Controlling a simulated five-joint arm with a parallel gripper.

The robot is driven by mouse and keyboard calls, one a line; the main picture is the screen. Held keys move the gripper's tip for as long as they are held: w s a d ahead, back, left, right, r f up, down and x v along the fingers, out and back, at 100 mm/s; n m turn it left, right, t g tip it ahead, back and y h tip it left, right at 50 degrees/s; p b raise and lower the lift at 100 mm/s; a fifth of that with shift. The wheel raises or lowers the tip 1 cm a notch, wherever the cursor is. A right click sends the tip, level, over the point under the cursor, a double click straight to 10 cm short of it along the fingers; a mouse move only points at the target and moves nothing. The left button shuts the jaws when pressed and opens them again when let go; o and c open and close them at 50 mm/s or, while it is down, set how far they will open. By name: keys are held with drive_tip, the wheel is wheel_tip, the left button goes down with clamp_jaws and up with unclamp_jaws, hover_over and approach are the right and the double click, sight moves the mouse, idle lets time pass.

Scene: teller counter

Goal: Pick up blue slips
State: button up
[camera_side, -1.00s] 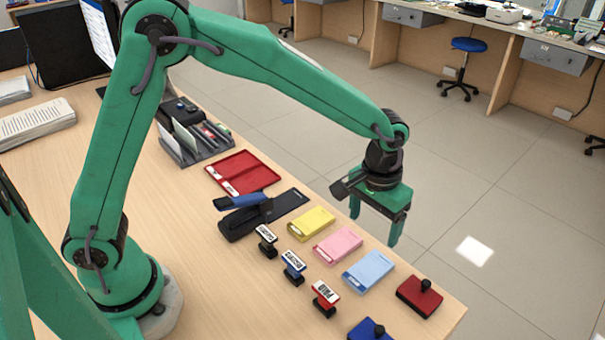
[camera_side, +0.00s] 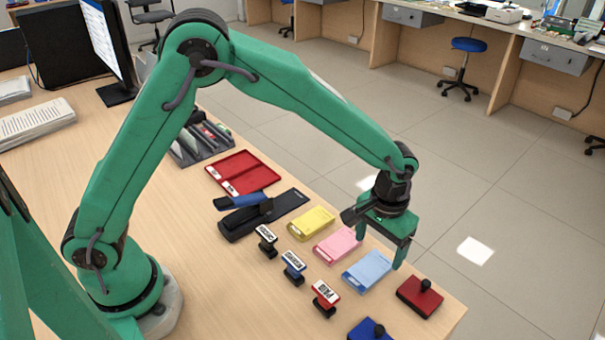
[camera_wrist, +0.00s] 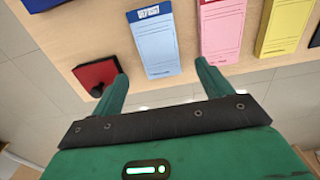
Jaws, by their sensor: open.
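The blue slips (camera_side: 368,272) lie as a light blue pad on the counter, between the pink pad and the red stamp block. They also show in the wrist view (camera_wrist: 156,47), ahead of and between my fingertips. My gripper (camera_side: 379,252) is open and empty, above the far edge of the blue and pink pads. In the wrist view my gripper (camera_wrist: 162,72) has its fingers on either side of the blue pad's near end, apart from it. The exact height over the pad is hard to tell.
A pink pad (camera_side: 338,244) and yellow pad (camera_side: 311,223) lie left of the blue slips. A red stamp block (camera_side: 420,297) lies right. Several handled stamps, including a red one (camera_side: 325,298), stand in front. The counter's far edge is close behind the pads.

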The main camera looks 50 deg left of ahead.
sight(374, 265)
drive_tip(key=shift+f, duration=2.6)
drive_tip(key=c, duration=1.1)
drive_tip(key=shift+r, duration=0.15)
drive_tip(key=shift+r, duration=0.55)
drive_tip(key=r, duration=0.3)
drive_tip(key=shift+s+d+r, duration=0.1)
drive_tip(key=shift+s+d, duration=0.1)
drive_tip(key=shift+s, duration=0.1)
drive_tip(key=s+d+r, duration=0.5)
drive_tip(key=s+r, duration=0.1)
drive_tip(key=s, duration=0.3)
drive_tip(key=shift+s+d+r, duration=0.2)
drive_tip(key=shift+s+d, duration=0.05)
drive_tip(key=shift+d, duration=0.1)
